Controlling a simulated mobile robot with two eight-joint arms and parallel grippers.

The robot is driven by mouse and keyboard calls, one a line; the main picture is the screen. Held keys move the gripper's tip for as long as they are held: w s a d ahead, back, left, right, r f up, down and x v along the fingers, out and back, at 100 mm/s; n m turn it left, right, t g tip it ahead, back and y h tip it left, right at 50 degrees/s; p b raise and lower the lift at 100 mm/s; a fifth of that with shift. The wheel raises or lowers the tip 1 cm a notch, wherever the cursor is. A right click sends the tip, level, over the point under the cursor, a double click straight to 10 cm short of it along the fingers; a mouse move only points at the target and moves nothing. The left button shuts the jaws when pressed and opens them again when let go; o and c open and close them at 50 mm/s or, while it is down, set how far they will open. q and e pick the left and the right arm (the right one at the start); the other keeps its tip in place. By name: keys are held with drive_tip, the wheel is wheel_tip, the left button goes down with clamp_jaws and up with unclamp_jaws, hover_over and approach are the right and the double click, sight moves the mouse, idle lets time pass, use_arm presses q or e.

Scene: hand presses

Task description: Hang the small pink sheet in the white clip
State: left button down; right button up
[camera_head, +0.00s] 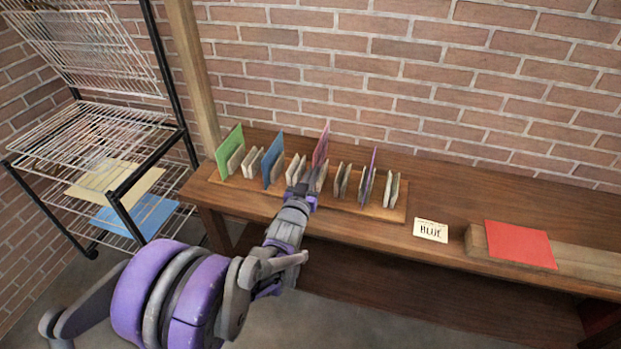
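The small pink sheet (320,145) stands upright in a wooden rack (393,213) on the table, between pale dividers. My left gripper (306,186) is at the front of the rack, just below and in front of the pink sheet. Its fingers are small and partly lost among the dividers, so I cannot tell if they are open or touch the sheet. No white clip can be made out in this view. My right gripper is out of view.
Green (230,152), blue (273,158) and purple (371,172) sheets stand in the same rack. A wire rack (85,143) at left holds yellow and blue sheets.

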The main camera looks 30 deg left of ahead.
use_arm(q)
drive_tip(key=shift+r, duration=0.85)
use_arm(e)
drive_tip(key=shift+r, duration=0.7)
use_arm(q)
drive_tip(key=v, duration=0.7)
drive_tip(key=w+d+r+m+h+p, duration=0.1)
drive_tip(key=d+r+m+h+p, duration=0.2)
drive_tip(key=d+p, duration=0.3)
drive_tip(key=w+d+r+m+h+p, duration=0.2)
drive_tip(key=d+r+m+h+p, duration=0.1)
drive_tip(key=d+h+p, duration=0.3)
drive_tip(key=shift+d+r+p, duration=0.35)
drive_tip(key=shift+d+r, duration=0.55)
drive_tip(key=shift+d, duration=0.25)
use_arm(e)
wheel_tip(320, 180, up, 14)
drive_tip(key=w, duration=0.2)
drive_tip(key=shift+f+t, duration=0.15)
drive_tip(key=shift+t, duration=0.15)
